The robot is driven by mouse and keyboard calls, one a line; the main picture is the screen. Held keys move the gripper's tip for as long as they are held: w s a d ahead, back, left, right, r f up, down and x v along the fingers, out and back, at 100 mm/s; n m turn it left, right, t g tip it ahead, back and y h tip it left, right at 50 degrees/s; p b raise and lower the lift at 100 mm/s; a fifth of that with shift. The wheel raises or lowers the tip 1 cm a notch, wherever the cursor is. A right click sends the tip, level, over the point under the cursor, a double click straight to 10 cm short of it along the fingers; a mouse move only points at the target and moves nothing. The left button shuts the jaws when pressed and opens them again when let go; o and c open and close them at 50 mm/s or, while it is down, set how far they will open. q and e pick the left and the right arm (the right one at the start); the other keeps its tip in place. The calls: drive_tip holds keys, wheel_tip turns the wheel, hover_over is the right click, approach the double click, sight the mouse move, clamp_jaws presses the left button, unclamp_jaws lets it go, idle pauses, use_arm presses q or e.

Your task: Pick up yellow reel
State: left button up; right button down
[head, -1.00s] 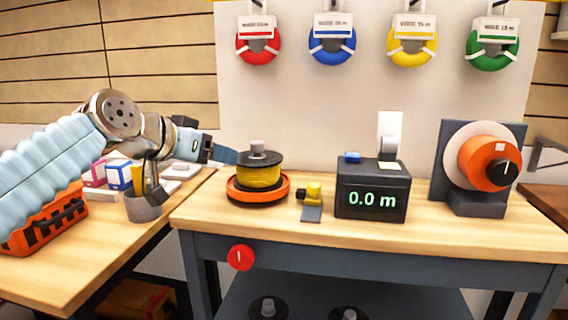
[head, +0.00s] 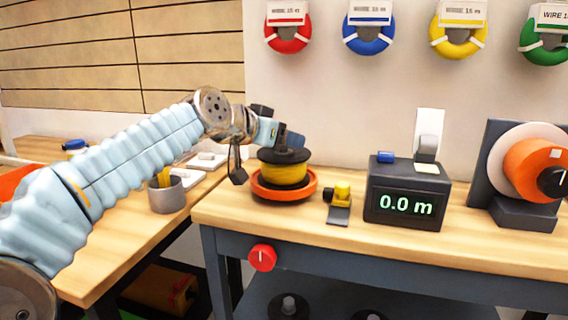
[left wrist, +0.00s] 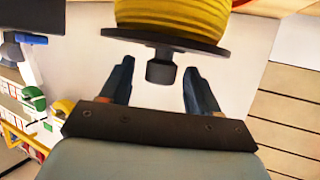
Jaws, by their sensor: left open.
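The yellow reel (head: 284,173) with dark flanges stands on an orange round base (head: 257,189) on the wooden workbench. In the left wrist view the reel's yellow winding (left wrist: 172,20) is at the top, with its dark flange and grey knob (left wrist: 160,72) pointing toward me. My left gripper (head: 290,140) is right at the top of the reel in the head view, hiding its knob. In the left wrist view its open fingers (left wrist: 158,85) stand on either side of the knob, with gaps visible. My right gripper is not in view.
A black meter box (head: 403,190) reading 0.0 m and a small yellow-and-black device (head: 340,200) stand right of the reel. A grey cup (head: 166,195) is on the left table. Coloured wire coils (head: 368,35) hang on the wall behind.

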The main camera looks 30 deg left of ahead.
use_arm(q)
drive_tip(key=x, duration=0.2)
drive_tip(key=shift+w+f, duration=0.1)
drive_tip(key=shift+w, duration=0.15)
clamp_jaws()
